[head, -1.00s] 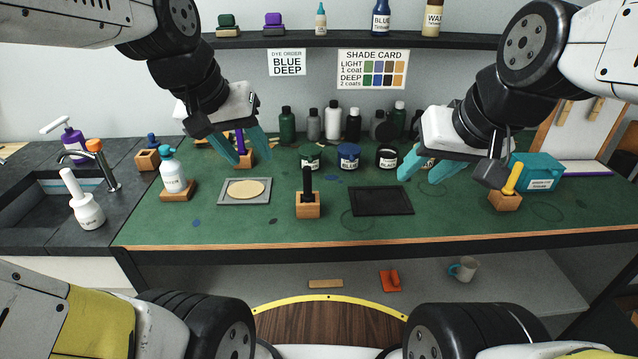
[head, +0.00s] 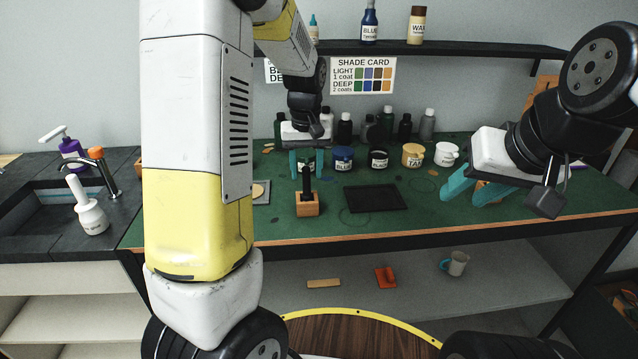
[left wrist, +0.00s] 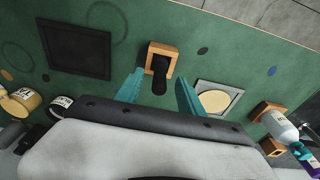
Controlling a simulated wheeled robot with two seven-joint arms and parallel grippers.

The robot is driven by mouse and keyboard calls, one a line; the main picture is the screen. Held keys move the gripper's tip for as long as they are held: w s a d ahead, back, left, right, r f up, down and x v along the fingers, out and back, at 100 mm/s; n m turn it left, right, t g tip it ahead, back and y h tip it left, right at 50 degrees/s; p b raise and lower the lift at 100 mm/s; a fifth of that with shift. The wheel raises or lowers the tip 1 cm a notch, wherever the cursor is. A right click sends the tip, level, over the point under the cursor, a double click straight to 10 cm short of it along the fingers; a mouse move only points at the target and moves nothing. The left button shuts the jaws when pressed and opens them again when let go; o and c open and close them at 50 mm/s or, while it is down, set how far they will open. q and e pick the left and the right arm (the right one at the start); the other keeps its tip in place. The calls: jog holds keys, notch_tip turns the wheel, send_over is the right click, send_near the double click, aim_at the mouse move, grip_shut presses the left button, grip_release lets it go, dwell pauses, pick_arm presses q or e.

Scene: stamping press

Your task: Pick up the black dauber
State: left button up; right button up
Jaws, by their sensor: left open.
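The black dauber (head: 307,183) stands upright in a wooden block (head: 307,207) on the green bench top. In the left wrist view the dauber (left wrist: 160,78) shows in its block (left wrist: 174,53), with its handle pointing toward the camera. My left gripper (head: 307,172) is open over the dauber. Its teal fingers (left wrist: 159,80) appear on either side of the handle in both views, and I see no contact. How deep the handle sits between them I cannot tell. My right gripper (head: 466,194) is open and empty over the right part of the bench.
A black tray (head: 378,188) lies right of the block. A framed pad with a pale disc (left wrist: 238,87) lies on its other side. Blue (head: 343,159), black (head: 378,160), tan (head: 413,155) and white (head: 447,154) jars stand behind. My left arm hides the bench's left part.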

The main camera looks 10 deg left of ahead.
aim_at(307, 181)
pick_arm(q)
jog(key=f, duration=0.2)
jog(key=w+f, duration=0.1)
jog(key=f, duration=0.1)
jog(key=shift+a+f, duration=0.15)
jog(key=shift+f, duration=0.2)
grip_shut()
